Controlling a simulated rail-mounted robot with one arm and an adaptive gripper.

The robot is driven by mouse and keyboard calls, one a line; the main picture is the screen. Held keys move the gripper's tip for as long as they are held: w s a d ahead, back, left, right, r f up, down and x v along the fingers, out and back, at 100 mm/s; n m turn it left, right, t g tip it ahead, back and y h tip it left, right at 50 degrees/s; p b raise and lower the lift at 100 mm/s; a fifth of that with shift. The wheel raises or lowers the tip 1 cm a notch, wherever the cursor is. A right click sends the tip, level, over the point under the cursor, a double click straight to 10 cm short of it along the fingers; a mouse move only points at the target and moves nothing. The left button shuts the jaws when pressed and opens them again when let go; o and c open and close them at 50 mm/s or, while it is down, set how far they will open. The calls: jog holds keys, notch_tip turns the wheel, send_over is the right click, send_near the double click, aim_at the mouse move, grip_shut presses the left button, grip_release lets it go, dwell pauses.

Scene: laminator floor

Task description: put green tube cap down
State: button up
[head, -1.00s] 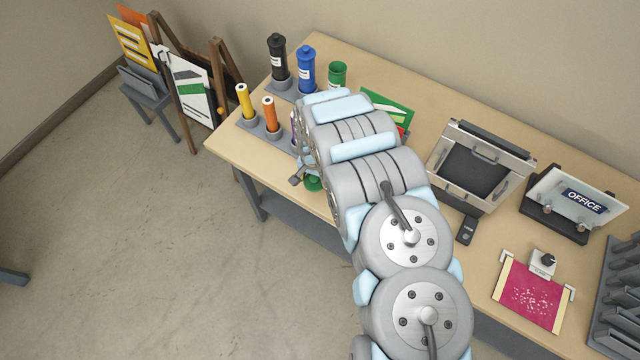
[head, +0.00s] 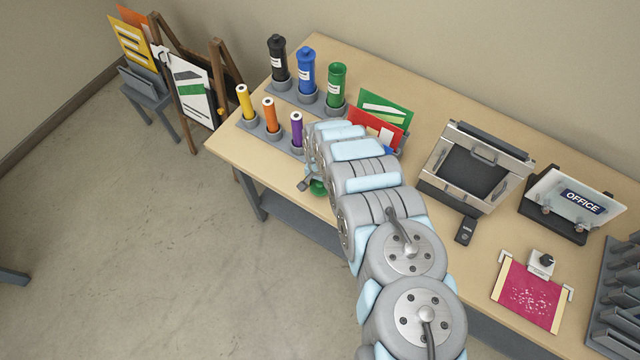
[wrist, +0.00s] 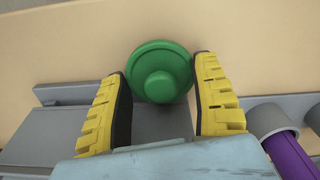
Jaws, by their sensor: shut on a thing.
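The green tube cap (wrist: 160,68) is round with a raised knob, and its knob side faces the wrist camera. My gripper (wrist: 163,74) has its yellow ribbed fingers closed on either side of it. In the head view the green tube cap (head: 317,187) shows partly below my arm, at the table's front edge. Whether it touches the tabletop cannot be told. The green tube (head: 337,84) stands upright in a grey holder at the back, its top open and without a cap.
Capped black (head: 278,62) and blue (head: 307,72) tubes stand beside the green one. Yellow, orange and purple (head: 296,128) rolls stand in front. A press (head: 475,170) stands further right on the table (head: 440,95).

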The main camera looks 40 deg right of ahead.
aim_at(320, 183)
jog(key=shift+f, duration=0.3)
jog(key=o, duration=0.9)
jog(key=shift+r, duration=0.25)
jog(key=shift+r+b, duration=0.35)
jog(key=shift+r, duration=5.5)
